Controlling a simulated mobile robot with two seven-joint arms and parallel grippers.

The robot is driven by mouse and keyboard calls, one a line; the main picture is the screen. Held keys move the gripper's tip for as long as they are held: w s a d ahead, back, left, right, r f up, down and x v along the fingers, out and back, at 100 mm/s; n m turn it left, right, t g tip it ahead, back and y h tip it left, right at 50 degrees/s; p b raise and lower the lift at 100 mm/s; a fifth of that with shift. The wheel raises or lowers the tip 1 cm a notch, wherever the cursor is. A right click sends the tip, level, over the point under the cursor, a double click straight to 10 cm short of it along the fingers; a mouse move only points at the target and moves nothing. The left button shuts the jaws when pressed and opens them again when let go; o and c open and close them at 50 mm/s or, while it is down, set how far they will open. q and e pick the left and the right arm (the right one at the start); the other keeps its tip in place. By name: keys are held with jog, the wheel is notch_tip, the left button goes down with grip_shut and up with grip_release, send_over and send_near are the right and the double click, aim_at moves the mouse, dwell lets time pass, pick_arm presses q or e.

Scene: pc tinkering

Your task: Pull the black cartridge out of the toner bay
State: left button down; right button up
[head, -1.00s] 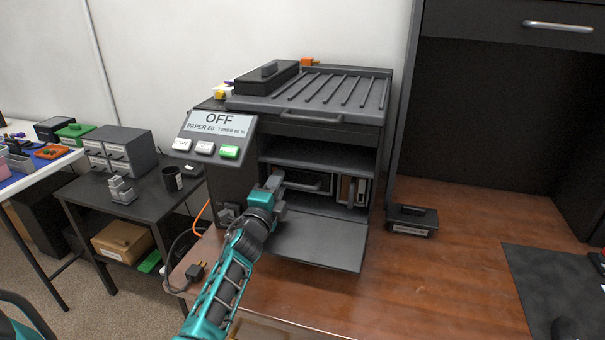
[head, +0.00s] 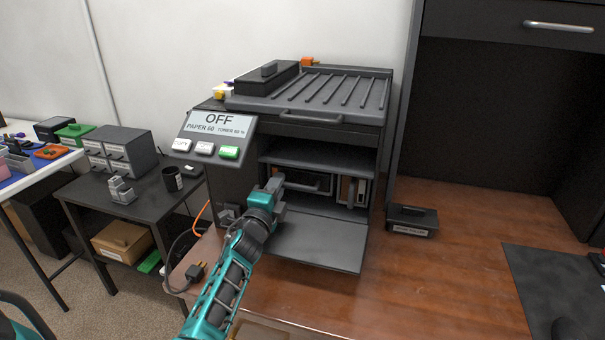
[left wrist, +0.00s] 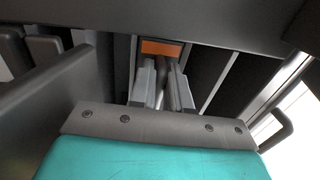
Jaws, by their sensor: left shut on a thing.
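The toner bay (head: 320,158) is the open front of the black printer, with its flap (head: 315,243) folded down. My left gripper (head: 280,186) reaches into the left part of the bay, over the flap. In the left wrist view its fingers (left wrist: 163,88) are shut on a narrow dark grip below an orange label (left wrist: 161,48). I take this to be the front of the black cartridge; its body is hidden inside the bay and behind the gripper. My right gripper is not in view.
More units with dark and orange faces (head: 346,190) stand to the right inside the bay. A small black box (head: 411,219) sits on the wooden desk (head: 460,265) right of the printer. The desk between it and the dark mat (head: 560,285) is clear.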

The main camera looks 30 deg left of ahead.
pick_arm(q)
jog(key=shift+r+p+v, duration=0.2)
jog(key=shift+p+v, duration=0.15)
jog(key=shift+v, duration=0.55)
jog(key=shift+r+p+v, duration=0.2)
jog(key=shift+p+v, duration=0.1)
jog(key=shift+v, duration=0.6)
jog(key=shift+r+p+v, duration=0.25)
jog(key=shift+p+v, duration=0.1)
jog(key=shift+v, duration=0.55)
jog(key=shift+s, duration=0.1)
